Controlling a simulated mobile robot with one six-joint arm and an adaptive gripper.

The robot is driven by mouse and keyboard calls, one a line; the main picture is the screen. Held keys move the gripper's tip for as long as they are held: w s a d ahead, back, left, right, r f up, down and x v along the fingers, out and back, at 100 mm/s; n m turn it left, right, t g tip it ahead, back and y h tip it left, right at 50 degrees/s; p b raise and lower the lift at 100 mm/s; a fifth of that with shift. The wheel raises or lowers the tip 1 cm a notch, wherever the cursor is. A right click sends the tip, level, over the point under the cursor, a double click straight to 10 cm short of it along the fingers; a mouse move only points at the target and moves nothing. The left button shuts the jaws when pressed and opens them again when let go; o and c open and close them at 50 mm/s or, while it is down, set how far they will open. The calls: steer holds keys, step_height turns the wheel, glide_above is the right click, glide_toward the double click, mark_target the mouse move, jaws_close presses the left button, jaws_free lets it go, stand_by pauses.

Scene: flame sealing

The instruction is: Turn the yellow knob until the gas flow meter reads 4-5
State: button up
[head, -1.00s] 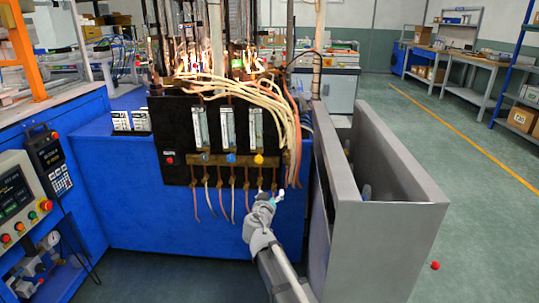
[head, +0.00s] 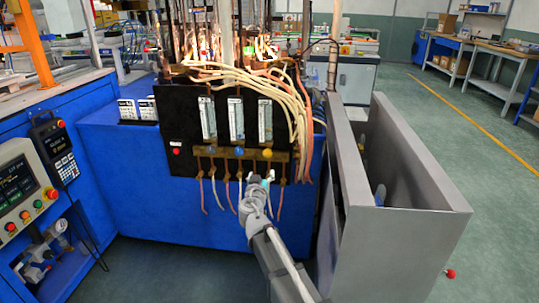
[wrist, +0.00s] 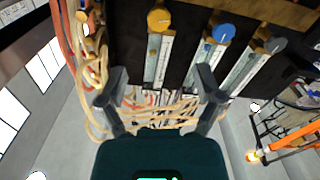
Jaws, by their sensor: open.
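The yellow knob (head: 267,154) is at the right end of the row of knobs below the flow meters on the black panel. It also shows at the top of the wrist view (wrist: 159,19), beyond and roughly between my fingertips. Its gas flow meter (head: 265,121) is the upright clear tube above it; the reading is too small to tell. My gripper (head: 262,180) is just below and in front of the yellow knob in the head view. In the wrist view my gripper (wrist: 161,75) has its fingers spread, with nothing between them and apart from the knob.
A blue knob (head: 239,152) and a grey knob (head: 211,150) sit left of the yellow one. Cream hoses (head: 290,95) bundle at the panel's right. Thin tubes hang below the knobs. A grey metal enclosure (head: 415,240) stands close on the right.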

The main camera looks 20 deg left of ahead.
mark_target(267, 155)
steer(key=shift+w, duration=0.2)
steer(key=x, duration=1.3)
steer(key=shift+w, duration=0.2)
steer(key=c, duration=1.2)
